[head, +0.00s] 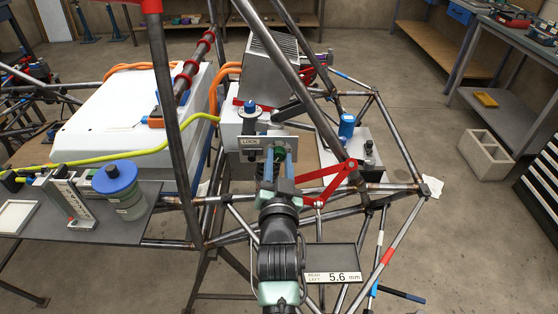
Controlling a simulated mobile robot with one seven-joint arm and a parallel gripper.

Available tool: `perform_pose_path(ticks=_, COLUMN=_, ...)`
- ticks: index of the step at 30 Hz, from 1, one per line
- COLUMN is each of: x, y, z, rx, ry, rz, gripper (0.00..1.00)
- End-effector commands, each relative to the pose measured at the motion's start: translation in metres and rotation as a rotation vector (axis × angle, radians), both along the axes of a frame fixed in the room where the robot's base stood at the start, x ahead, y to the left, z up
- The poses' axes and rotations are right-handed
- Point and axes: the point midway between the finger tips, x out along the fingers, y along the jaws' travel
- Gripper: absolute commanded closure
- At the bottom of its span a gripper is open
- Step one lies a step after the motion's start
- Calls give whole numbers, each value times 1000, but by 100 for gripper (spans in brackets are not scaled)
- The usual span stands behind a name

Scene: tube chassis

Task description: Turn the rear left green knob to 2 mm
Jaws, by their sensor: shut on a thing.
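The green knob (280,153) sits in front of a metal plate (251,142) marked LOCK, near the middle of the head view. My gripper (279,161) reaches up to it from below, with its two blue fingers shut on the knob, one on each side. The fingers hide part of the knob. A small display (333,277) below and right of my arm reads REAR LEFT 5.6 mm.
Dark chassis tubes (170,120) stand close left of my arm, and a red bracket (330,181) lies just right of my gripper.

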Motion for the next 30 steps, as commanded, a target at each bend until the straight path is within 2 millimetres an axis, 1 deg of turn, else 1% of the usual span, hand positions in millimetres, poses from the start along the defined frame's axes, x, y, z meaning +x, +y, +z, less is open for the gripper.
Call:
perform_pose_path(ticks=5, x=0, y=0, z=0, rx=-16, ry=0, rz=0, gripper=100)
perform_pose_path(ticks=11, x=0, y=0, z=0, rx=-94, ry=0, rz=0, gripper=100)
perform_pose_path(ticks=17, x=0, y=0, z=0, rx=-244, ry=1, rz=0, gripper=100)
perform_pose_path(ticks=30, x=0, y=2, z=1, rx=-662, ry=1, rz=1, gripper=100)
